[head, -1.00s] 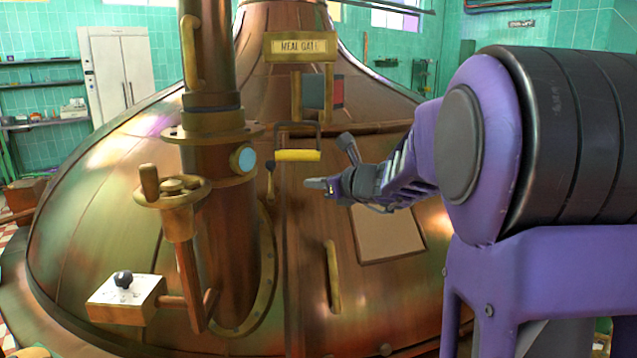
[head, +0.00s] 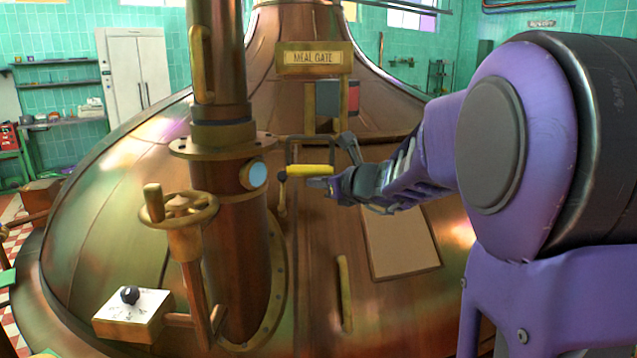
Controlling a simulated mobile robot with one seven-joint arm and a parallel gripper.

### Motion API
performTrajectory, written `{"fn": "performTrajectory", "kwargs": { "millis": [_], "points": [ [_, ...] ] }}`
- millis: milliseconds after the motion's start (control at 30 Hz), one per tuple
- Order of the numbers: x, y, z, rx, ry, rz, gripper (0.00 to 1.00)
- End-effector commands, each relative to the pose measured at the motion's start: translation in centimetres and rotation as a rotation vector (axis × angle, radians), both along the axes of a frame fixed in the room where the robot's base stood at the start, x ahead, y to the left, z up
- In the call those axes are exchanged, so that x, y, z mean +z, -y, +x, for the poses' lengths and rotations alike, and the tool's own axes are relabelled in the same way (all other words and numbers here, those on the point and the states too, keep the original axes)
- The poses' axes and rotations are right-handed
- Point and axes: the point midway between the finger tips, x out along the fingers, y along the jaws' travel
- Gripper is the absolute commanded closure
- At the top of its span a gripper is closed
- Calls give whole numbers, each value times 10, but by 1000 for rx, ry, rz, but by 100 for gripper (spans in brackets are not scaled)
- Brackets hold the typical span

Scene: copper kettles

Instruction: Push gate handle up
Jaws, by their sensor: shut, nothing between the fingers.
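The gate handle is a yellow bar (head: 310,170) on a dark bracket, below the "MEAL GATE" sign (head: 314,59) on the copper kettle. My gripper (head: 318,184) is shut and empty. Its fingertips point left, just under the right part of the yellow bar. I cannot tell whether they touch it or what gap in depth there is. Between sign and handle is a frame with a grey panel and a red panel (head: 353,97).
A copper column (head: 235,215) with a handwheel (head: 178,208) stands left of the handle. A small brass lever (head: 282,195) hangs close to my fingertips. A white box with a black knob (head: 130,312) is lower left. A flat tan panel (head: 400,243) lies below my gripper.

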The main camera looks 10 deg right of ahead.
Motion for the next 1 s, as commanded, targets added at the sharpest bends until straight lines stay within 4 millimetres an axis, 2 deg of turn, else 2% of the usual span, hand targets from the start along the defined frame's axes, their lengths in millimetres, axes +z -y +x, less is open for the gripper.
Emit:
{"fn": "performTrajectory", "kwargs": {
  "millis": [167,400,500,1000],
  "points": [
    [19,0,0,1,3,-1,100],
    [65,0,0,1,6,-1,100],
    [76,0,0,0,7,-1,100],
    [78,0,1,2,12,1,100]
  ]
}}
